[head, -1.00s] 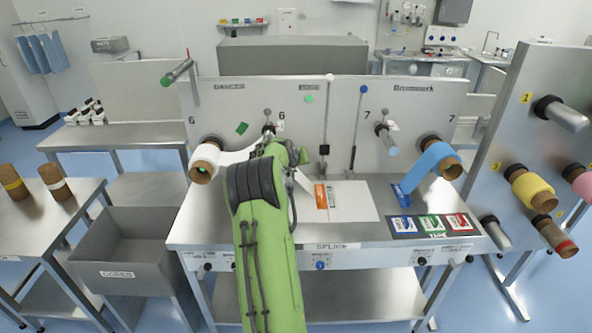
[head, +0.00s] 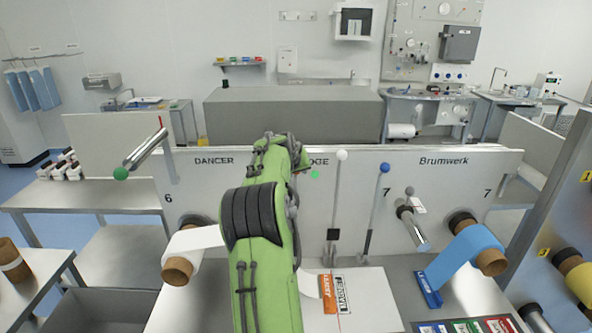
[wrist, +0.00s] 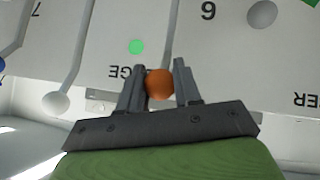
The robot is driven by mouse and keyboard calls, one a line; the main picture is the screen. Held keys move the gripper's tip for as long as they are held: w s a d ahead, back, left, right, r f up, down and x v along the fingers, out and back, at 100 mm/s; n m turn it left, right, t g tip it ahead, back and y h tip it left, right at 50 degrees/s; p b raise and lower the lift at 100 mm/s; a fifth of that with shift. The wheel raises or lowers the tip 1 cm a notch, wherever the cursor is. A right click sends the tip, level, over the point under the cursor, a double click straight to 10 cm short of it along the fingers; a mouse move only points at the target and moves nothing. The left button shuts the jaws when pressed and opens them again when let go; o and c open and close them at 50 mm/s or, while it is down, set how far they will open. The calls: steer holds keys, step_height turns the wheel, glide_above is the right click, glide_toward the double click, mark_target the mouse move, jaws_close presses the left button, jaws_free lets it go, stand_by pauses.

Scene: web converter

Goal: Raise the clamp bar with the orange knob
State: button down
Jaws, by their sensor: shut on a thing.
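The orange knob (wrist: 160,84) sits between the two fingers of my gripper (wrist: 159,88) in the wrist view, and the fingers are shut on it. It is level with the upper part of the panel (head: 345,235), near the word ending in "DGE". In the head view my green arm covers the gripper, the knob and the clamp bar, so I cannot see the bar's angle. A green dot (head: 315,175) on the panel shows right of my arm; it also shows in the wrist view (wrist: 136,47).
Right of my arm stand a white-knobbed lever (head: 341,156) and a blue-knobbed lever (head: 384,168), both nearly upright. A white roll (head: 178,268) is at left and a blue roll (head: 488,258) at right. A splice table (head: 385,300) lies below.

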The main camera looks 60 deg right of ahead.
steer(key=shift+w+d, duration=0.1)
steer(key=shift+d, duration=0.1)
steer(key=shift+r, duration=0.15)
steer(key=c, duration=1.2)
jaws_free()
steer(key=shift+r, duration=0.1)
steer(key=o, duration=0.4)
steer(key=shift+w+d+f, duration=0.15)
steer(key=shift+d+f, duration=0.05)
steer(key=shift+d, duration=0.1)
steer(key=b+v, duration=0.2)
steer(key=v, duration=1.4)
steer(key=shift+b, duration=0.35)
steer(key=shift+w+d, duration=0.1)
